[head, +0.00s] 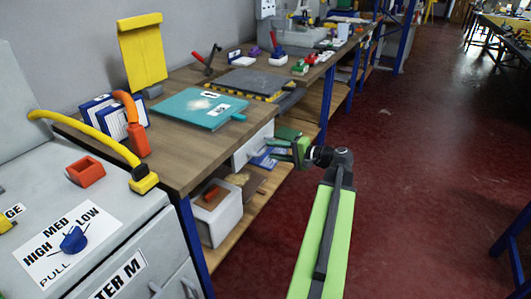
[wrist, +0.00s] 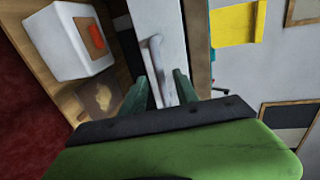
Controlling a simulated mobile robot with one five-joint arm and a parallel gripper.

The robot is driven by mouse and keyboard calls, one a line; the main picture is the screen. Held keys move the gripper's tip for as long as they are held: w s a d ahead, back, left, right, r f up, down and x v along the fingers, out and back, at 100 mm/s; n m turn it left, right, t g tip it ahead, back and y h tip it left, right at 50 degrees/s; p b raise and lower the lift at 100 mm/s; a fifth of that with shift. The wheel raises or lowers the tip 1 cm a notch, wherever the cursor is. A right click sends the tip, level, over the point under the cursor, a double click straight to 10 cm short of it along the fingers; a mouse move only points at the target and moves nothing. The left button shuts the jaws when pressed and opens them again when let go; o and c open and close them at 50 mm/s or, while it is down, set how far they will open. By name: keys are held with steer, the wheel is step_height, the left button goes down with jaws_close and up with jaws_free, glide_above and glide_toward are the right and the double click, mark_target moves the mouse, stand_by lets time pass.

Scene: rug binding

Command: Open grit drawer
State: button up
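The drawer (head: 250,147) is a pale white-grey box front under the wooden bench top. No label shows on it. In the wrist view the drawer front (wrist: 157,18) fills the upper middle, with a pale upright handle (wrist: 158,58) on it. The drawer looks shut, though its far end is hidden. My green gripper (head: 279,152) is just in front of the drawer on its right side. In the wrist view the two dark green fingers of my gripper (wrist: 160,88) are apart, one on each side of the handle. I cannot tell whether they touch it.
A white bin (head: 222,222) with an orange-red thing stands on the lower shelf, also in the wrist view (wrist: 62,52). A teal board (head: 202,108) lies on the bench top (head: 180,165). A blue leg (head: 192,240) stands at left. The red floor (head: 420,190) is clear.

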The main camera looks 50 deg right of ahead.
mark_target(265, 147)
steer(key=x, duration=0.4)
steer(key=shift+w+b, duration=0.15)
steer(key=shift+b, duration=0.15)
jaws_close()
stand_by(1.1)
